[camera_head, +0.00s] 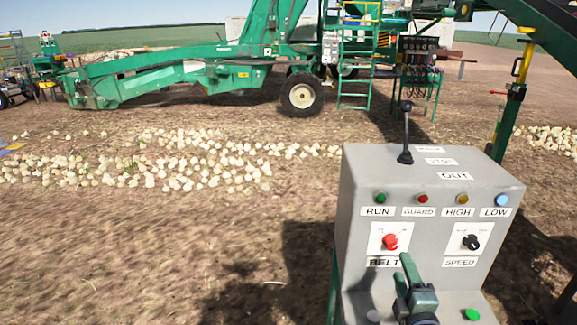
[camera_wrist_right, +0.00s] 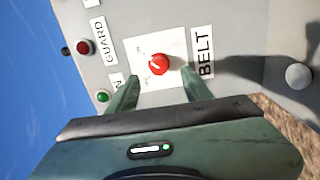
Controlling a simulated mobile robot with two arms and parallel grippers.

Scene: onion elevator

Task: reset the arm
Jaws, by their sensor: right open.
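My right gripper (camera_head: 407,272) is in front of the grey control box, just below the red BELT knob (camera_head: 390,242). In the right wrist view my right gripper (camera_wrist_right: 158,88) has its two green fingers apart, with the red BELT knob (camera_wrist_right: 159,64) beyond the gap between them. The fingers hold nothing. Whether the fingertips touch the panel, I cannot tell. The grey control box (camera_head: 362,190) carries the knob on a white plate. My left gripper is not in either view.
A black SPEED knob (camera_head: 471,242) sits right of the BELT knob. A black lever (camera_head: 406,135) stands on top of the box. A green button (camera_head: 471,314) is low on the panel. Onions (camera_head: 150,165) lie on the soil, with a green machine (camera_head: 160,78) behind.

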